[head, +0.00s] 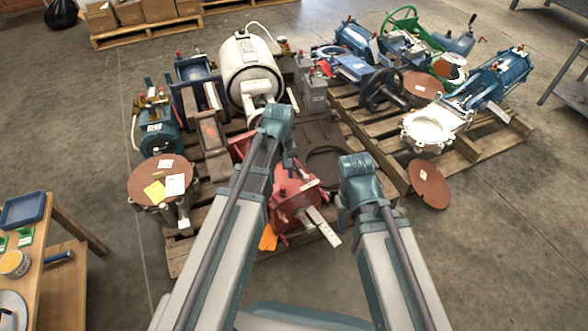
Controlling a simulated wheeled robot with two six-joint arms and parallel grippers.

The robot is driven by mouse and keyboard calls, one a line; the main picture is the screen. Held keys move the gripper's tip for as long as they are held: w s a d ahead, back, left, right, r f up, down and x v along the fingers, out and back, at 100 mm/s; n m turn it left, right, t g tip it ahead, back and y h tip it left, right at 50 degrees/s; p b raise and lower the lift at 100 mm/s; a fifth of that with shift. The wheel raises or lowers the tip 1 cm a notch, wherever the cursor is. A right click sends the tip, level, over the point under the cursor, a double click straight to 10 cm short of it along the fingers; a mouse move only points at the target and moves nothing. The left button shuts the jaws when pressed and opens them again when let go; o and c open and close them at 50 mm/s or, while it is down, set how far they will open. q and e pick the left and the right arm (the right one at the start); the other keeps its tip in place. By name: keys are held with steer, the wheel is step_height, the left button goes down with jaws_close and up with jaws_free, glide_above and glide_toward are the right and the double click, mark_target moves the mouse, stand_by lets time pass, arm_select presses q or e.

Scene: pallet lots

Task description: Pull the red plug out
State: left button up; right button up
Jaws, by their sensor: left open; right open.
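I cannot single out a red plug for certain. A large red valve-like casting (293,198) with a pale metal bar sits on the near pallet between my two arms, partly hidden by my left arm. Small red parts also show on the machinery, such as a red cap (325,68) near the grey blocks. My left gripper (289,163) is open, pointing down just above and behind the red casting; its fingers are small and partly hidden. My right gripper (341,220) is open, pointing down at the casting's right side. I cannot tell whether either touches anything.
The near pallet (178,258) is crowded with a white tank (250,72), a blue motor (157,128) and a rusty disc (160,182). A second loaded pallet (478,155) stands at right. A wooden table (36,262) is at lower left. Floor at lower right is free.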

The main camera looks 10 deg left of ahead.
mark_target(283, 186)
arm_select(q)
steer(key=shift+w+a+r, duration=0.1)
steer(key=shift+w+r, duration=0.4)
steer(key=shift+w, duration=0.4)
arm_select(e)
steer(key=shift+w+d+r, duration=0.15)
steer(key=shift+w+r, duration=0.2)
steer(key=shift+r, duration=0.15)
arm_select(q)
steer(key=shift+f, duration=0.15)
arm_select(e)
steer(key=shift+f, duration=0.15)
arm_select(q)
step_height(283, 186, down, 9)
steer(key=b, duration=0.8)
steer(key=shift+b, duration=0.4)
arm_select(e)
step_height(283, 186, down, 9)
arm_select(q)
steer(key=shift+c, duration=0.3)
jaws_close()
steer(key=shift+r, duration=0.35)
arm_select(e)
steer(key=shift+r, duration=0.3)
